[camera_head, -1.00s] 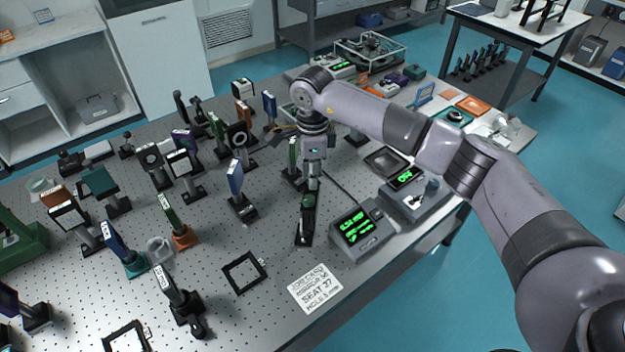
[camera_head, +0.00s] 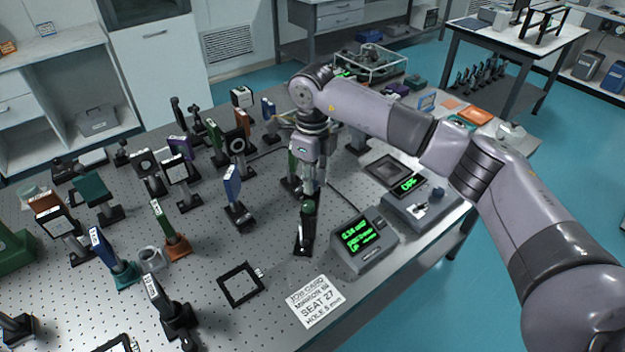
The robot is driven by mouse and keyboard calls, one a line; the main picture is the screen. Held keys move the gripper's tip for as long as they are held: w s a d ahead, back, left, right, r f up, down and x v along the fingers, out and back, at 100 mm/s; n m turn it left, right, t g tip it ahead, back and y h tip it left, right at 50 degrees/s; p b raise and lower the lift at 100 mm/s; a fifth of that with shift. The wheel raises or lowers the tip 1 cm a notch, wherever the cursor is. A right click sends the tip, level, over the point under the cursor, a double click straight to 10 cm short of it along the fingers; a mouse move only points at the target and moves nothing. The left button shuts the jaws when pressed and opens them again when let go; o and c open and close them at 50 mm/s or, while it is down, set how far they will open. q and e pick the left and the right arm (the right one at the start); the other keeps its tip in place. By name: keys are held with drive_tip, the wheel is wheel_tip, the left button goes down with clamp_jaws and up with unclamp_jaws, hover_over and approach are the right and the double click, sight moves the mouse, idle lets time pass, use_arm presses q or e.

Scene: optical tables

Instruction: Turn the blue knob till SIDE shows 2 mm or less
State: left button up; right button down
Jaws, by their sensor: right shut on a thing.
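My right gripper (camera_head: 308,188) points down over a small dark mount (camera_head: 304,236) near the table's right side. A grey readout box (camera_head: 364,246) stands just right of the mount. Its screen shows several lines of green text, too small to read surely, so I cannot tell the SIDE value. My left gripper is not in view.
Many upright optics on posts crowd the perforated table (camera_head: 212,268) to the left. A white printed card (camera_head: 314,302) and a black square frame (camera_head: 241,284) lie in front. A second grey box (camera_head: 418,206) with a green display stands right of the readout box.

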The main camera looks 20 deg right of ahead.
drive_tip(key=shift+r, duration=0.1)
drive_tip(key=c, duration=1.4)
unclamp_jaws()
wheel_tip(320, 180, up, 12)
